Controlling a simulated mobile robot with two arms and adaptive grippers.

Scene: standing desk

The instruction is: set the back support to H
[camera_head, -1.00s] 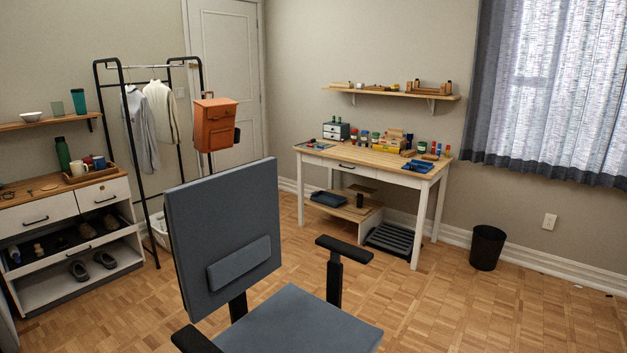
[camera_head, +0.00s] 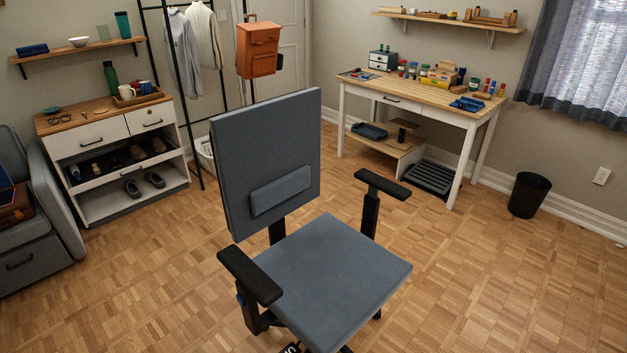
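A blue-grey office chair stands in the middle, its seat (camera_head: 335,268) facing towards me and to the right. Its upright backrest (camera_head: 266,150) carries a small padded back support (camera_head: 281,190) on the lower part of its front face. Black armrests show on the left (camera_head: 249,276) and on the right (camera_head: 383,185). A dark label with white marks (camera_head: 291,348) is partly in view below the seat at the bottom edge. I cannot read any height letter on the back support. Neither of my grippers is in view.
A wooden workbench (camera_head: 425,92) stands behind right, with a black bin (camera_head: 528,195) beside it. A drawer cabinet (camera_head: 113,133) and a grey armchair (camera_head: 30,225) are at the left, with a clothes rack behind. The parquet floor (camera_head: 140,290) around the chair is largely clear.

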